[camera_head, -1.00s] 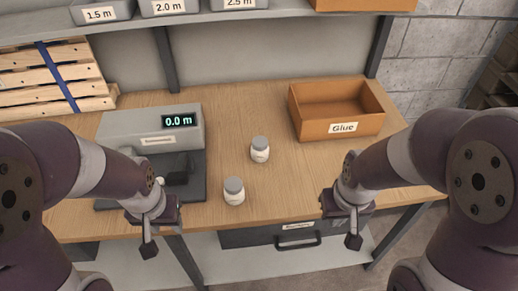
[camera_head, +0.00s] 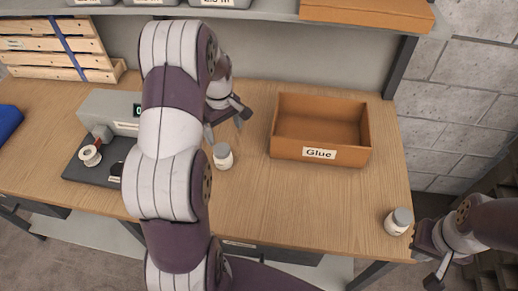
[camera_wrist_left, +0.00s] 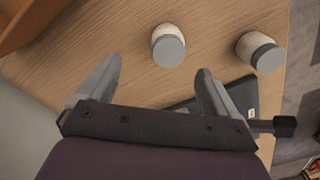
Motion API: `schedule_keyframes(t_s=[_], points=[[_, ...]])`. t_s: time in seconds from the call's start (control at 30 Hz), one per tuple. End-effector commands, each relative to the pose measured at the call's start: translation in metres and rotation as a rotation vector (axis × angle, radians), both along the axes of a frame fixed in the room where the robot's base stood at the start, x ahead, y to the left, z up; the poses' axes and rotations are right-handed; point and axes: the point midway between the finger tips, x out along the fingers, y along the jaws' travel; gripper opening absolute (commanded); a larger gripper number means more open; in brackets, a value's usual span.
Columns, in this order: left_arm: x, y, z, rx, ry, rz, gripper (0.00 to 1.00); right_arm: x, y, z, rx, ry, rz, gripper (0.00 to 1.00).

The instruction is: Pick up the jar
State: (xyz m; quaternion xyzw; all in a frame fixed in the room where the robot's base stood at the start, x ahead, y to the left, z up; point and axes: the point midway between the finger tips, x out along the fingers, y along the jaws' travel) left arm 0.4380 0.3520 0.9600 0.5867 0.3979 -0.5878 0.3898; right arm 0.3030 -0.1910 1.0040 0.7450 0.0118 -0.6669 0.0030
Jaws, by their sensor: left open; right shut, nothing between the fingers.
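A white jar with a grey lid (camera_head: 223,157) stands upright on the bench left of the orange bin. It also shows in the left wrist view (camera_wrist_left: 168,46), with a second similar jar (camera_wrist_left: 261,52) beside it. That second jar is not visible in the head view, where my left arm covers part of the bench. Another similar jar (camera_head: 398,222) stands near the bench's right front corner. My left gripper (camera_head: 226,122) is open and empty, its fingertips (camera_wrist_left: 158,78) apart from both jars. My right gripper (camera_head: 438,272) is shut and empty, off the bench's right front corner.
The orange bin labelled Glue (camera_head: 320,153) stands empty at the back right. A grey device with a dark base (camera_head: 88,173) is at the left, partly behind my left arm. A shelf (camera_head: 260,14) runs above the back. The bench's middle right (camera_head: 310,205) is clear.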

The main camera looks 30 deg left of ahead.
Motion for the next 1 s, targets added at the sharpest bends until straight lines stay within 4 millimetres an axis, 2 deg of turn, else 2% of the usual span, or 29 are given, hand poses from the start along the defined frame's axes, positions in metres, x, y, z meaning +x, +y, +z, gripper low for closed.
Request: schedule_keyframes(t_s=[0.2, 0.43, 0.6, 0.7, 0.9, 0.97, 1.0], points=[[-0.002, 0.0, -0.049, -0.002, 0.005, 0.002, 0.93, 0.0, 0.0, 0.005, 0.0, 0.0, 0.0, 0.0], [-0.004, 0.001, -0.078, -0.002, 0.004, 0.0, 0.93, 0.0, 0.0, 0.011, 0.0, 0.0, 0.0, 0.0], [-0.006, 0.002, -0.11, -0.001, 0.003, 0.0, 0.93, 0.0, 0.0, 0.017, 0.0, 0.0, 0.0, 0.0], [-0.006, 0.002, -0.119, -0.001, 0.001, -0.001, 0.93, 0.0, 0.0, 0.017, 0.0, 0.0, 0.0, 0.0], [-0.006, 0.002, -0.12, 0.001, 0.0, -0.001, 0.93, 0.0, 0.0, 0.016, 0.0, 0.0, 0.0, 0.0], [-0.006, 0.002, -0.12, 0.0, 0.0, -0.001, 0.73, 0.0, 0.0, 0.016, 0.0, 0.0, 0.0, 0.0], [-0.006, 0.002, -0.12, 0.0, 0.0, -0.001, 0.6, 0.0, 0.0, 0.016, 0.0, 0.0, 0.0, 0.0]])
